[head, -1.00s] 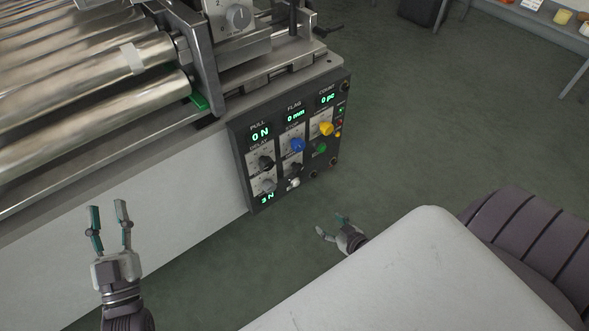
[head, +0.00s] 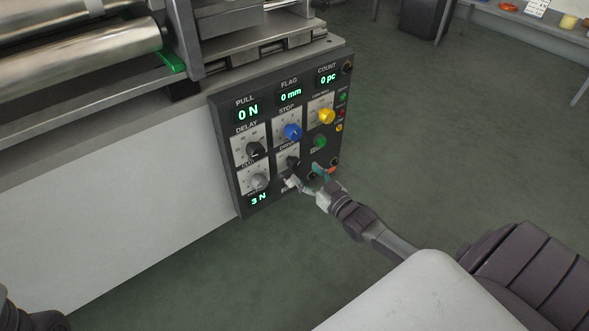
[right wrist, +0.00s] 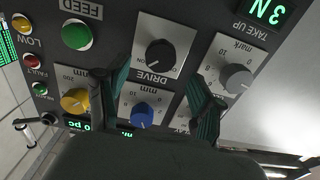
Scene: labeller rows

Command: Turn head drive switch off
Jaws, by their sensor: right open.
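The drive switch is a black rotary knob (head: 291,163) on a pale plate low in the middle column of the dark control panel (head: 226,150). In the right wrist view the knob (right wrist: 160,53) shows large, above upside-down DRIVE lettering. My right gripper (head: 305,175) is open and empty just in front of the panel, close to the knob. In the right wrist view my right fingers (right wrist: 155,80) stand apart, one to each side below the knob. Contact is not visible. My left gripper is out of view; only part of that arm shows lower left.
Close by are a blue knob (head: 293,132), a yellow knob (head: 326,116), a black delay knob (head: 255,149), a grey take-up knob (right wrist: 238,78) and a green feed button (right wrist: 76,36). Metal rollers (head: 90,50) lie upper left. The floor right of the panel is clear.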

